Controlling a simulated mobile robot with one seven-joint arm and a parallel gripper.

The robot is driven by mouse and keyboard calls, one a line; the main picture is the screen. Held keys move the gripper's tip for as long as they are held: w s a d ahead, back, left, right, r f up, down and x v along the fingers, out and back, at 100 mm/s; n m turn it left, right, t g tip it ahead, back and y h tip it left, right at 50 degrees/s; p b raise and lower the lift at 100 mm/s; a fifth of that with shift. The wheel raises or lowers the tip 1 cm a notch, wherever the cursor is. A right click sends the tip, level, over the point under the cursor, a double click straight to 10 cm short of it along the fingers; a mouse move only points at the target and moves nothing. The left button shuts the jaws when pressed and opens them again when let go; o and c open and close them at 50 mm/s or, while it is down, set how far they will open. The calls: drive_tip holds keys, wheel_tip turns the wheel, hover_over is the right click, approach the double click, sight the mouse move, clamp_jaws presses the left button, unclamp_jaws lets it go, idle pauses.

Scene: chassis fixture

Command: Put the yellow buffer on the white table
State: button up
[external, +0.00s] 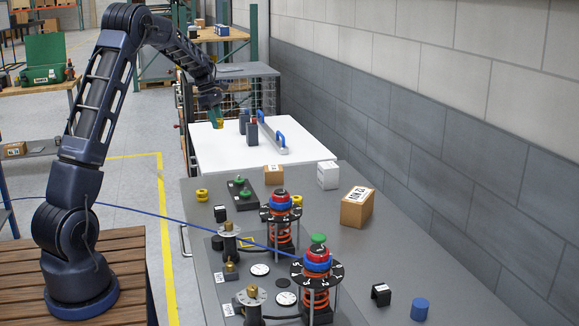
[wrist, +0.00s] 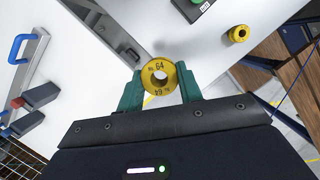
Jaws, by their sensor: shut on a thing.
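The yellow buffer (wrist: 160,77), a ring with a central hole and "64" printed on its face, is between the green fingers of my gripper (wrist: 160,88). My gripper (external: 214,114) is shut on it, and the buffer (external: 219,124) shows below the fingertips in the external view. The white table (external: 225,153) is beneath, and the buffer is over its left side. It looks held above the surface, but the exact gap is hard to tell. The white table (wrist: 205,65) fills much of the wrist view.
On the white table stand dark blocks (external: 251,131) and a rail with blue handles (external: 268,132). Another yellow ring (external: 202,195) sits on the grey bench (external: 355,255) in front, with boxes and spring fixtures. The white table's near part is clear.

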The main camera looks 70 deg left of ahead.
drive_tip(key=w+a+f+n+y, duration=0.1)
drive_tip(key=w+a+n+y, duration=0.1)
drive_tip(key=w+a+n, duration=0.5)
drive_tip(key=a+f+n+y, duration=0.1)
drive_tip(key=a+n, duration=0.3)
drive_tip(key=a, duration=0.8)
approach(233, 162)
drive_tip(key=shift+t, duration=0.3)
drive_tip(key=x, duration=0.6)
drive_tip(key=shift+s+a+f, duration=0.15)
drive_tip(key=shift+f, duration=0.15)
drive_tip(key=o, duration=1)
drive_tip(key=v, duration=1.2)
